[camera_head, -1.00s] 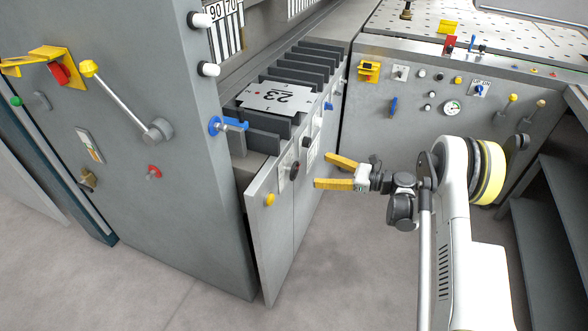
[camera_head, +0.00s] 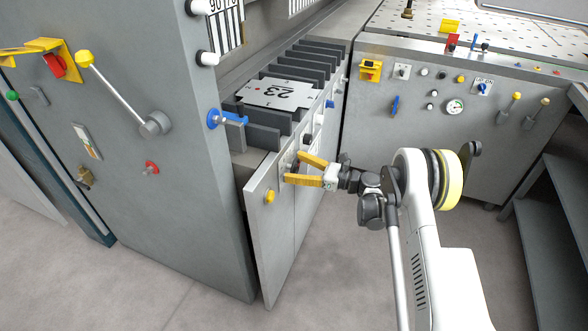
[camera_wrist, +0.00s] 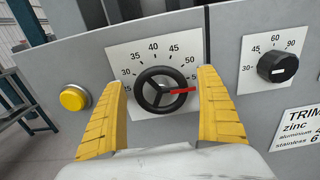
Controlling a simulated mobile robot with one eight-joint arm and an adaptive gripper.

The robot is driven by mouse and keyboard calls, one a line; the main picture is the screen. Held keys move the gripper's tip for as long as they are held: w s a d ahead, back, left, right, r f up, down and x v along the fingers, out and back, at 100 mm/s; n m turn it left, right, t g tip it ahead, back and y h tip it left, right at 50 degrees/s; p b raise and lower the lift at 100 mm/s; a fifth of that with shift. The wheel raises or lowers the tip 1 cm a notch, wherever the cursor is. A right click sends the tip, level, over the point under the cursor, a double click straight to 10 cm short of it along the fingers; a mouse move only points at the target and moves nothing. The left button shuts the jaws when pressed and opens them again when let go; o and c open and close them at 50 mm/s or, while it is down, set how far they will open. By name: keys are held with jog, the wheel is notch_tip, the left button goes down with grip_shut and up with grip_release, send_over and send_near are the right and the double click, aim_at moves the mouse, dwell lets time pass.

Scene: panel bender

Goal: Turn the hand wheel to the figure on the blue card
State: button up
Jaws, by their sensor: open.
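The hand wheel (camera_wrist: 162,90) is a small black three-spoked wheel on a white dial plate (camera_wrist: 120,57), seen in the wrist view. Its red pointer (camera_wrist: 182,90) points right, past the 50 mark, toward a figure partly hidden by a yellow finger. Visible dial figures run from 25 through 35, 40 and 45 to 50. My gripper (camera_head: 294,168) is open, its yellow fingers on either side of the wheel with gaps between; whether the tips reach its depth is unclear. I see no blue card. A white plate (camera_head: 268,92) in the rack reads like 23.
A yellow button (camera_wrist: 74,97) sits left of the wheel, and a black knob (camera_wrist: 278,66) with its own scale sits to the right. A blue handle (camera_head: 228,118) juts out above the panel. The floor in front is clear.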

jog(key=shift+c, duration=0.3)
jog(key=c, duration=1.1)
jog(key=shift+n, duration=0.3)
jog(key=shift+c, duration=0.2)
jog(key=n, duration=0.5)
jog(key=shift+s+a+f+n, duration=0.1)
jog(key=shift+s+n, duration=0.1)
jog(key=shift+n, duration=0.1)
jog(key=n, duration=0.5)
jog(key=shift+s+f, duration=0.1)
jog(key=n, duration=0.6)
jog(key=shift+f+n, duration=0.2)
jog(key=shift+n, duration=0.2)
jog(key=n, duration=0.5)
jog(key=shift+f+n, duration=0.15)
jog(key=shift+n, duration=0.15)
